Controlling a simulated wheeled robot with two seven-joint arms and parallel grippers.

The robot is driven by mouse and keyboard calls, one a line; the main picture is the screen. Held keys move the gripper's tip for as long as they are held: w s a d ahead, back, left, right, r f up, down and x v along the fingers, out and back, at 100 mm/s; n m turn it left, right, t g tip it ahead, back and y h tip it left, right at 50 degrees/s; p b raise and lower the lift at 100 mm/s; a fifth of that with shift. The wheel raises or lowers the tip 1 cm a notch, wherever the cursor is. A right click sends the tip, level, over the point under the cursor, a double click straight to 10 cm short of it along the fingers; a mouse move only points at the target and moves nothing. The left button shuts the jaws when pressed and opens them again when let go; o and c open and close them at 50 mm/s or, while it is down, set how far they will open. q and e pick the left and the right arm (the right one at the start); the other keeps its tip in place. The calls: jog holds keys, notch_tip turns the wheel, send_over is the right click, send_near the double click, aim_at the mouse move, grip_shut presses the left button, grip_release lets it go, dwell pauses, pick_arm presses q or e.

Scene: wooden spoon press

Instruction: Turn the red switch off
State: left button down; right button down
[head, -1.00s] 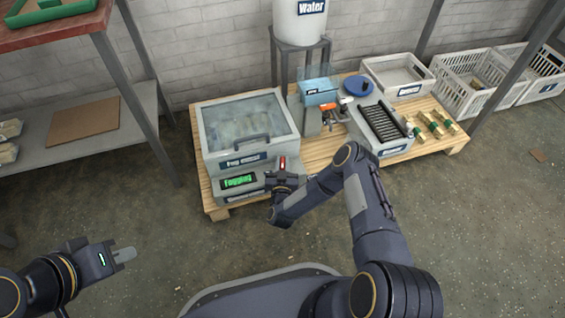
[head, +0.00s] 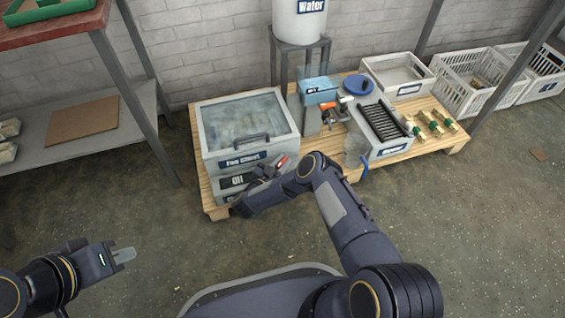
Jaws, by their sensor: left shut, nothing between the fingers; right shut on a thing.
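The red switch (head: 282,161) is at the front right of the grey fog chest (head: 212,160), mostly covered by my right gripper. The chest's small display (head: 235,182) is dark with white letters that seem to read "Off". My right gripper (head: 274,167) is at the switch and shut on it; its fingertips are small and partly hidden by my arm. My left gripper (head: 124,255) is shut and empty, over the floor at the lower left, far from the chest.
The chest stands on a wooden pallet (head: 318,152). To its right are a clear jug with a blue handle (head: 364,166), a grey box with a black rack (head: 397,147) and several brass fittings (head: 437,127). A shelf (head: 60,140) stands at the left. The front floor is clear.

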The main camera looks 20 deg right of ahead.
dwell(0.3)
jog(key=c, duration=1.3)
grip_release()
